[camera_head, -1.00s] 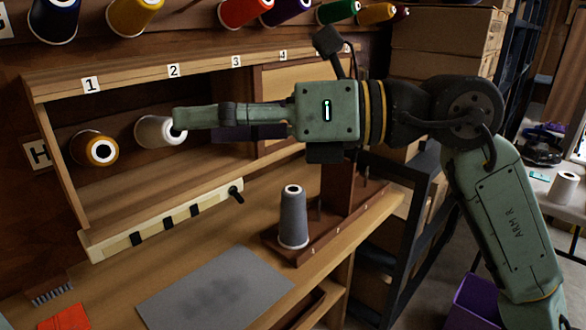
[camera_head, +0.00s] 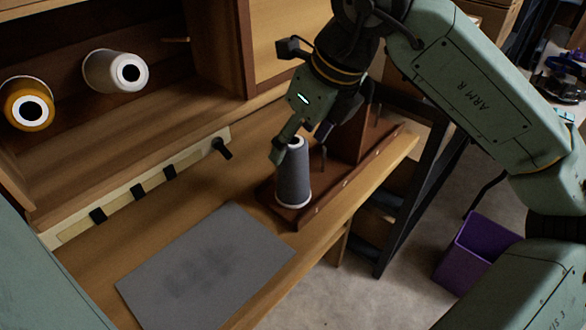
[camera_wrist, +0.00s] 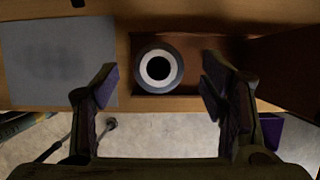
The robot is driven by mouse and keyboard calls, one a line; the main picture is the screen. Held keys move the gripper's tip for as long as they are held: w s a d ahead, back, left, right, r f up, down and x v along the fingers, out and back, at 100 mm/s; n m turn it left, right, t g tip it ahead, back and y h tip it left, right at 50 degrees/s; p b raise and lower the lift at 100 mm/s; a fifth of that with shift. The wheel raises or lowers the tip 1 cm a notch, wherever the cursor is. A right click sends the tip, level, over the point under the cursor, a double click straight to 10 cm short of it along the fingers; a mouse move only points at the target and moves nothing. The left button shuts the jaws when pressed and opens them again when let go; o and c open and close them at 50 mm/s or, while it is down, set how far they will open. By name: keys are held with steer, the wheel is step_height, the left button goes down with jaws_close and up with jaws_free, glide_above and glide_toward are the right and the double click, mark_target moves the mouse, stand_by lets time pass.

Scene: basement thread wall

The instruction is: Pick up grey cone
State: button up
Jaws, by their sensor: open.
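The grey cone (camera_head: 293,176) is a spool of grey thread. It stands upright on a low brown wooden rack (camera_head: 314,211) on the workbench. My gripper (camera_head: 290,150) is pointed down just above and around the cone's top in the head view. In the wrist view the cone (camera_wrist: 158,72) is seen from above, with its white ring and dark hole, ahead of and between the two open fingers of my gripper (camera_wrist: 158,88). The fingers look apart from it in that view; exact contact cannot be told.
A grey mat (camera_head: 205,265) lies on the bench left of the rack. A white cone (camera_head: 115,70) and a yellow cone (camera_head: 27,103) hang on the wall at left. A black peg (camera_head: 222,148) sticks out from the pale rail. A purple bin (camera_head: 478,258) stands on the floor.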

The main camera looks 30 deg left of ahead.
steer(key=p+x, duration=0.1)
steer(key=x, duration=0.4)
steer(key=shift+a+f, duration=0.25)
steer(key=shift+a, duration=0.05)
steer(key=c, duration=1.5)
steer(key=shift+o, duration=0.2)
step_height(320, 180, up, 10)
steer(key=shift+r+b, duration=0.1)
steer(key=shift+b, duration=0.25)
